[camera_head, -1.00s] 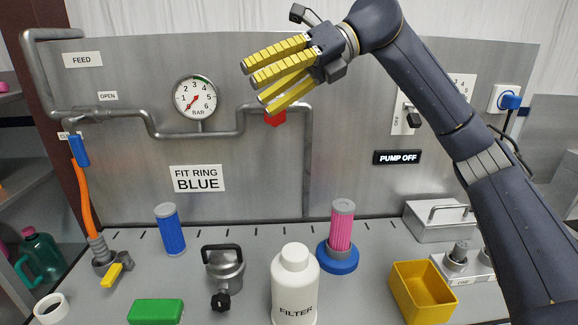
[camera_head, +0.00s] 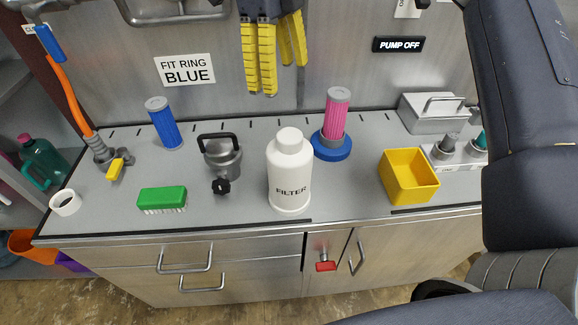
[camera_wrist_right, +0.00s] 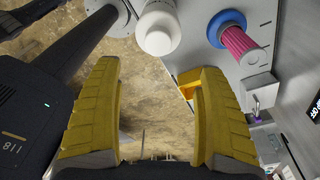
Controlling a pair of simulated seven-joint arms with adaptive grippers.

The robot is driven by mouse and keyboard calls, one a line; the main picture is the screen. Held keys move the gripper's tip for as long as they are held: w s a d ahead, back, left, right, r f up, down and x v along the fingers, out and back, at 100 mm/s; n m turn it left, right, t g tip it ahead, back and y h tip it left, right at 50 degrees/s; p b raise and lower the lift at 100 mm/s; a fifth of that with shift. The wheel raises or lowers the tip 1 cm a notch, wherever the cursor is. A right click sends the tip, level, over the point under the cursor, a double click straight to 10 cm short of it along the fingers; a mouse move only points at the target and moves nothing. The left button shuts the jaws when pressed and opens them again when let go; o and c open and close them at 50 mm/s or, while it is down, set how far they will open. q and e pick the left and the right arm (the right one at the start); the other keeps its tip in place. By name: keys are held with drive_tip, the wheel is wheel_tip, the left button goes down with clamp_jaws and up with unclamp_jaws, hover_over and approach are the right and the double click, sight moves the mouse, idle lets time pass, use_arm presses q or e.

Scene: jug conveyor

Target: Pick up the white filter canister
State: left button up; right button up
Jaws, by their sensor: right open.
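The white filter canister (camera_head: 290,176), a bottle with a white cap and the word FILTER, stands upright near the front edge of the counter. In the right wrist view the canister (camera_wrist_right: 158,28) shows at the top, beyond the fingers. My right gripper (camera_head: 274,92) has yellow fingers pointing down, above and behind the canister and apart from it. In the right wrist view the gripper (camera_wrist_right: 155,85) is open with nothing between its fingers. My left gripper is not in view.
A pink cartridge on a blue base (camera_head: 333,142) stands right of the canister, with a yellow bin (camera_head: 410,182) farther right. A metal pot (camera_head: 221,160) and a green brush (camera_head: 162,198) are to the left. A blue cartridge (camera_head: 164,130) stands farther back.

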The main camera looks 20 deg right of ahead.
sight(289, 135)
drive_tip(key=f, duration=0.6)
drive_tip(key=s+f, duration=0.1)
drive_tip(key=f, duration=0.2)
drive_tip(key=shift+d, duration=0.35)
drive_tip(key=shift+s+d+f, duration=0.1)
drive_tip(key=shift+s+f, duration=0.05)
drive_tip(key=shift+f, duration=0.75)
drive_tip(key=shift+s+d+f, duration=0.1)
drive_tip(key=shift+s+f, duration=0.05)
drive_tip(key=shift+f, duration=0.7)
drive_tip(key=shift+s+d+f, duration=0.1)
drive_tip(key=shift+s+f, duration=0.05)
drive_tip(key=shift+f, duration=0.75)
clamp_jaws()
